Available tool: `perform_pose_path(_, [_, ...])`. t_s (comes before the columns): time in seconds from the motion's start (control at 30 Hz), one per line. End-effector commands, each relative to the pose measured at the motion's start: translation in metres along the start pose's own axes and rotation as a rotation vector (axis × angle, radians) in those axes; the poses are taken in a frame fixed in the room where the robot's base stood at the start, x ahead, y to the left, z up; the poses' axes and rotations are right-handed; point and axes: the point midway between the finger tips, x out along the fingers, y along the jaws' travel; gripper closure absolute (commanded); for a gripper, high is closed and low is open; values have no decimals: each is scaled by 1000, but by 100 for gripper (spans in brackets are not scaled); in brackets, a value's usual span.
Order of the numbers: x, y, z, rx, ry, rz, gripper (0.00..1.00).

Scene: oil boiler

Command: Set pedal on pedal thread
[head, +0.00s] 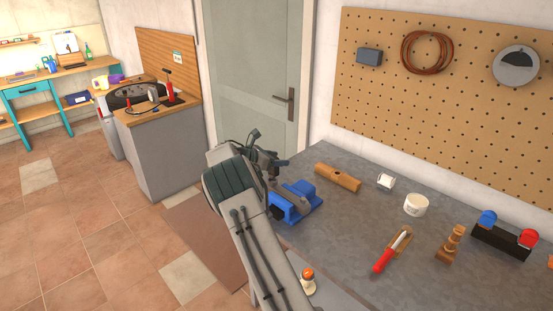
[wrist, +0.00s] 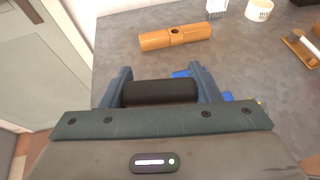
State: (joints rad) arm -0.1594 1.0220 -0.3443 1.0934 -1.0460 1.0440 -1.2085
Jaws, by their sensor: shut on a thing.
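My gripper (wrist: 160,78) is shut on a dark, rounded, bar-like piece, which I take as the pedal (wrist: 160,92); it spans the gap between the two blue-grey fingers. In the head view my gripper (head: 264,156) is at the near left end of the grey workbench, by the blue vise (head: 294,202). Parts of the blue vise (wrist: 228,96) show behind the right finger in the wrist view. The pedal thread cannot be made out in either view; my gripper and arm cover part of the vise area.
On the workbench (head: 345,225) lie a wooden cylinder (head: 338,178), a white cup (head: 416,205), a red-handled tool (head: 392,250) and a wooden stepped piece (head: 451,243). An orange-topped bottle (head: 308,281) stands close to my arm. A closed door (head: 255,75) is behind.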

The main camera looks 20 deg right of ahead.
Motion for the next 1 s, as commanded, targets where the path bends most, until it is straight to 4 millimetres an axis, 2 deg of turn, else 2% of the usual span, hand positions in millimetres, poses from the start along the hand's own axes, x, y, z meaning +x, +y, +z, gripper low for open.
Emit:
perform_pose_path(0.73, [9,0,-21,0,0,0,73])
perform_pose_path(0.77, [8,0,-20,1,0,0,36])
perform_pose_path(0.8, [8,0,-20,1,0,0,24])
perform_pose_path(0.83, [8,0,-20,0,0,0,18])
perform_pose_path(1.0, [8,0,-20,0,0,0,18])
